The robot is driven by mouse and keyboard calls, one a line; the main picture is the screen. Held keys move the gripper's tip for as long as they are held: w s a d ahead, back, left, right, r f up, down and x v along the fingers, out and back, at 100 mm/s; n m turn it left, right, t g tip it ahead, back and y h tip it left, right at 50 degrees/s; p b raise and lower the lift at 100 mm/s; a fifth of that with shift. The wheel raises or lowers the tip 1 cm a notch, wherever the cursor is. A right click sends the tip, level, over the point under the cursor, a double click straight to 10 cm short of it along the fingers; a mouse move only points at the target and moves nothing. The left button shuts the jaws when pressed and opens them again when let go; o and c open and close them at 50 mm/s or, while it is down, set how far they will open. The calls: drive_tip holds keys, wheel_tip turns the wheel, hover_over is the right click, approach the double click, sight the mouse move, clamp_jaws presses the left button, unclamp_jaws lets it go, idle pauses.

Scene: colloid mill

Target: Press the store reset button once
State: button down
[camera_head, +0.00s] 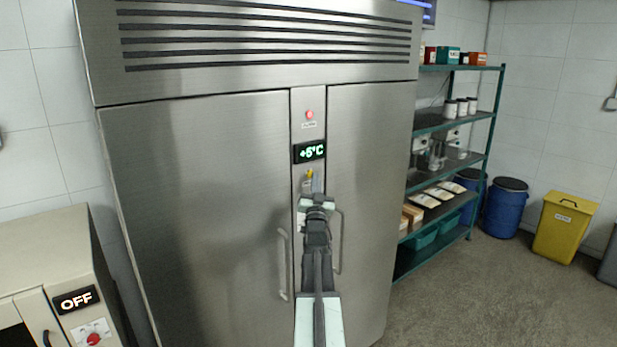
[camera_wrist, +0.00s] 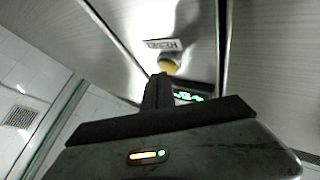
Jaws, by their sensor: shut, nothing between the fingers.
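The steel store cabinet (camera_head: 210,180) has two doors with a narrow panel between them. On that panel is a yellow button (camera_head: 309,174), below the green display (camera_head: 310,152) reading about +6°C. In the wrist view the round yellow button (camera_wrist: 168,66) sits beside a label (camera_wrist: 161,44) that seems to read RESET upside down. My gripper (camera_head: 317,184) is shut and empty, reaching up in front of the panel just below the button. In the wrist view my gripper's tip (camera_wrist: 160,78) overlaps the button's lower left edge. I cannot tell whether it touches.
A red button or lamp (camera_head: 309,114) is above the display. Door handles (camera_head: 282,262) flank my arm. A machine with an OFF sign (camera_head: 76,299) stands at left. Shelving (camera_head: 445,122), blue drums (camera_head: 506,208) and a yellow bin (camera_head: 562,228) are at right. Floor at lower right is clear.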

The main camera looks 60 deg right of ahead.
drive_tip(key=shift+w+d, duration=0.15)
drive_tip(key=shift+w, duration=0.2)
idle(0.4)
drive_tip(key=shift+s, duration=0.1)
drive_tip(key=shift+s+a, duration=0.25)
drive_tip(key=shift+s, duration=0.4)
drive_tip(key=s, duration=0.1)
drive_tip(key=s+a, duration=0.1)
drive_tip(key=s, duration=0.2)
drive_tip(key=shift+s+a, duration=0.3)
drive_tip(key=shift+s, duration=0.1)
idle(0.5)
